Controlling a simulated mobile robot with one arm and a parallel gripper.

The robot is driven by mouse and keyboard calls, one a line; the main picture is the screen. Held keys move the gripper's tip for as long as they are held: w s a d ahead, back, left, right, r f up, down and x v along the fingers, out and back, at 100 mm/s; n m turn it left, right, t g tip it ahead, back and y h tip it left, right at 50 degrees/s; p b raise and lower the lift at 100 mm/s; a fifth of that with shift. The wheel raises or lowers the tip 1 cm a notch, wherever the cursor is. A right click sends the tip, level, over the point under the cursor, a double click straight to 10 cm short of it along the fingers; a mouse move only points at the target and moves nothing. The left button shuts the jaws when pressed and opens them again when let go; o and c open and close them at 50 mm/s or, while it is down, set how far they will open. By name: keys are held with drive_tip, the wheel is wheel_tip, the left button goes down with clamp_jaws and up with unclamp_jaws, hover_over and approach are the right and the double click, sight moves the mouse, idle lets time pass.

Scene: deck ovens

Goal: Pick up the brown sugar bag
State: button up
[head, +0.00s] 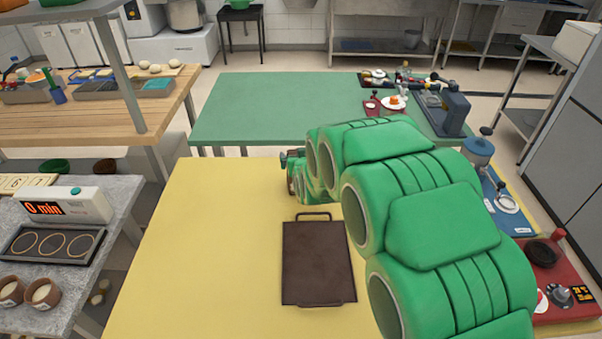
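My green arm reaches over the yellow table (200,240) from the lower right. The end of the arm, with my gripper (289,168), is near the table's far edge, and my own arm links hide most of it. The fingers are too small and covered to tell open from shut. A small reddish-brown patch (293,186) shows right at the gripper end; I cannot tell whether it is the brown sugar bag or part of the gripper. I see nothing else that is clearly a brown sugar bag.
A dark brown flat tray (318,262) with end handles lies on the yellow table, nearer than the gripper. The table's left part is clear. A green table (260,105) stands behind, with small items at its right. A grey counter (118,200) with a timer (70,206) is at left.

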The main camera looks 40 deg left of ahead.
drive_tip(key=c, duration=1.7)
drive_tip(key=shift+r, duration=0.15)
drive_tip(key=shift+c, duration=0.2)
